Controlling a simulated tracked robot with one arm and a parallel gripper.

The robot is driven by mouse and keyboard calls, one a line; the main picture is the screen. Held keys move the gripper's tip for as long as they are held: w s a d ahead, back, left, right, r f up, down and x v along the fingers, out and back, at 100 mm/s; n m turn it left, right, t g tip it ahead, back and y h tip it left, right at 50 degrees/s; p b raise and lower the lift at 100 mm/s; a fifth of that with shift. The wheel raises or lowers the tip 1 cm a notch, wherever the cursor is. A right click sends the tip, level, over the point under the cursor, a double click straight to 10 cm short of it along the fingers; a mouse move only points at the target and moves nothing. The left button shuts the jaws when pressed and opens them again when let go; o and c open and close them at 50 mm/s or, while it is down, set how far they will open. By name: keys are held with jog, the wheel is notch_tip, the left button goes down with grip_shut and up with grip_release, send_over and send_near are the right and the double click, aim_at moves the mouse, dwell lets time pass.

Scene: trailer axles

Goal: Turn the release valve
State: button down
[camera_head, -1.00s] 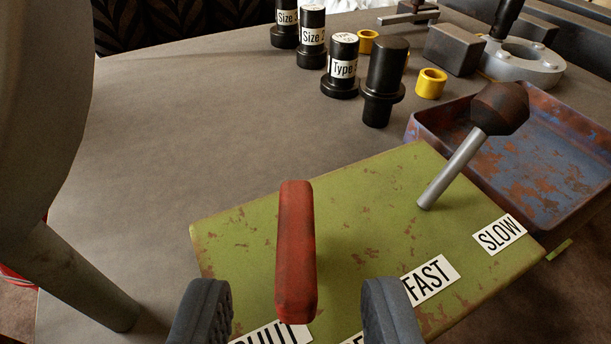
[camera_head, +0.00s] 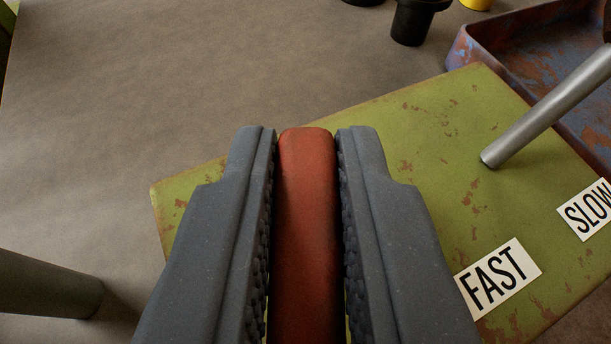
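The red valve handle (camera_head: 306,210) stands up from the green panel box (camera_head: 420,150), in the lower middle of the view. My gripper (camera_head: 307,150) has its two grey fingers on either side of the handle. The ribbed pads lie close along both sides and appear to press on it, so it looks shut on the handle. The lower end of the handle and its base are hidden. The panel carries a "FAST" label (camera_head: 497,277) and a partly cut-off "SLOW" label (camera_head: 588,210). Other labels are hidden behind my fingers.
A grey metal lever (camera_head: 545,112) rises at a slant from the panel's right side. A rusty blue tray (camera_head: 530,50) lies behind it. A black cylinder (camera_head: 412,22) stands at the back.

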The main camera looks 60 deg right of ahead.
jog(key=shift+d+f+n+t+b, duration=0.1)
jog(key=shift+n+t+b, duration=0.25)
jog(key=shift+b, duration=0.65)
jog(key=shift+n+t+y+b, duration=0.35)
jog(key=shift+t+y+b, duration=0.1)
jog(key=shift+b, duration=0.55)
jog(key=shift+n+t+y+b, duration=0.8)
jog(key=shift+n+b, duration=0.2)
jog(key=shift+b, duration=0.2)
jog(key=shift+n+t+y, duration=0.3)
jog(key=shift+n+y, duration=0.2)
jog(key=shift+y, duration=0.05)
jog(key=c, duration=1.4)
grip_release()
